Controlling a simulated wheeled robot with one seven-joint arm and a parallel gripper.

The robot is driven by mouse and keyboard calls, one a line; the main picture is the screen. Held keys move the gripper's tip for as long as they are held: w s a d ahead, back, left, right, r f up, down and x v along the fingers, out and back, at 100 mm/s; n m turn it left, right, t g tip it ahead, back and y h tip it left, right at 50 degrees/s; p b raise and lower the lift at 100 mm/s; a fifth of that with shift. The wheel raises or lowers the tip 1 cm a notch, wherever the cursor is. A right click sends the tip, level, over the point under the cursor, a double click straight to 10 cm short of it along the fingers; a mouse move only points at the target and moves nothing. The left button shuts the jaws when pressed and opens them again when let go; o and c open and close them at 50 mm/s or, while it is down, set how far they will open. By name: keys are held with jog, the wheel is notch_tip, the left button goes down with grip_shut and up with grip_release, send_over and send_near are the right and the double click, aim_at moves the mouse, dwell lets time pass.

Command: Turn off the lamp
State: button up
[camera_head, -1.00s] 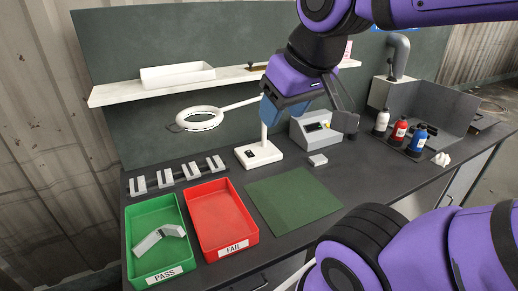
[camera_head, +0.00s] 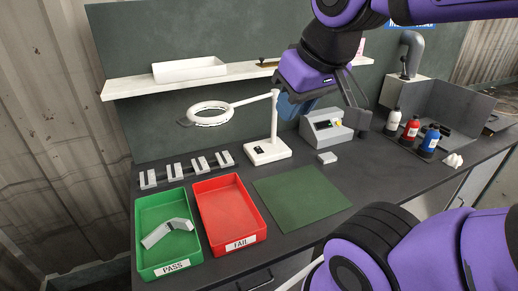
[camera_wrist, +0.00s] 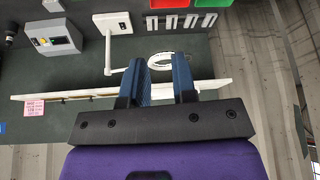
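The lamp has a white ring head (camera_head: 209,114), an upright post (camera_head: 274,118) and a white base (camera_head: 268,153) on the bench. A small black switch (camera_head: 259,149) sits on the base's left part. I cannot tell whether the ring is lit. In the head view, my gripper (camera_head: 294,106) is in the air just right of the post, with its blue fingers partly hidden. In the wrist view, my gripper (camera_wrist: 158,60) has its two fingers apart with nothing between them. The lamp base (camera_wrist: 113,23), switch (camera_wrist: 127,14) and ring (camera_wrist: 172,61) lie beyond the fingers.
A grey box with a display (camera_head: 326,128) stands right of the lamp. A white shelf (camera_head: 130,89) holding a tray (camera_head: 190,69) runs behind. Green (camera_head: 143,228) and red (camera_head: 204,217) bins, a green mat (camera_head: 300,197) and several bottles (camera_head: 411,130) occupy the bench.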

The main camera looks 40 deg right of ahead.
jog(key=shift+w, duration=0.35)
jog(key=c, duration=0.3)
jog(key=shift+m+h, duration=0.3)
jog(key=w+d, duration=0.1)
jog(key=w, duration=0.3)
jog(key=w+d, duration=0.1)
jog(key=w, duration=0.3)
jog(key=w+d, duration=0.1)
jog(key=w, duration=0.3)
jog(key=shift+w+f, duration=0.15)
jog(key=shift+w, duration=0.1)
grip_shut()
jog(key=w+d+f, duration=0.3)
jog(key=w, duration=0.4)
jog(key=w+d+f, duration=0.3)
jog(key=w, duration=0.3)
jog(key=w+d+f, duration=0.4)
jog(key=w+f, duration=0.1)
jog(key=f, duration=0.2)
jog(key=w+d+f+m+g, duration=0.1)
jog(key=w+d+f, duration=0.4)
jog(key=f, duration=0.3)
jog(key=w+d+f, duration=0.4)
jog(key=d+f, duration=0.1)
jog(key=f, duration=0.3)
jog(key=shift+w+f+m, duration=0.25)
jog(key=shift+w+m, duration=0.05)
jog(key=shift+w, duration=0.1)
